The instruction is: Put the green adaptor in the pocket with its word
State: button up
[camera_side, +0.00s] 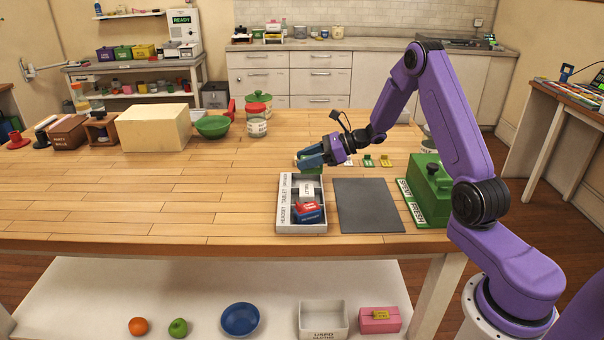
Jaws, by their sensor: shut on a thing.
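My gripper (312,154) is shut on the green adaptor (310,169) above the far end of the pocket tray. The gripper's fingers hide part of the adaptor, and I cannot tell its exact height. The white pocket tray (303,229) stands near the table's front edge, with words along its left rim; HEADSET and TABLET seem legible, while the far word is too small to read surely. A white block (307,190) with a label lies in the middle of the tray. A red and blue block (308,212) lies at its near end.
A dark mat (368,205) lies right of the tray, then a green box (432,185) with labels. Small green and yellow pieces (385,161) lie behind the mat. A jar (257,122) and a green bowl (212,126) stand farther back.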

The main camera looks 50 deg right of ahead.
aim_at(302, 172)
jog(key=w+f, duration=0.2)
jog(key=shift+d+f, duration=0.2)
jog(key=shift+f, duration=0.1)
jog(key=shift+w+f, duration=0.15)
jog(key=shift+f, duration=0.7)
jog(key=shift+w+f, duration=0.1)
jog(key=shift+f, duration=0.75)
jog(key=shift+f, duration=0.1)
jog(key=o, duration=0.8)
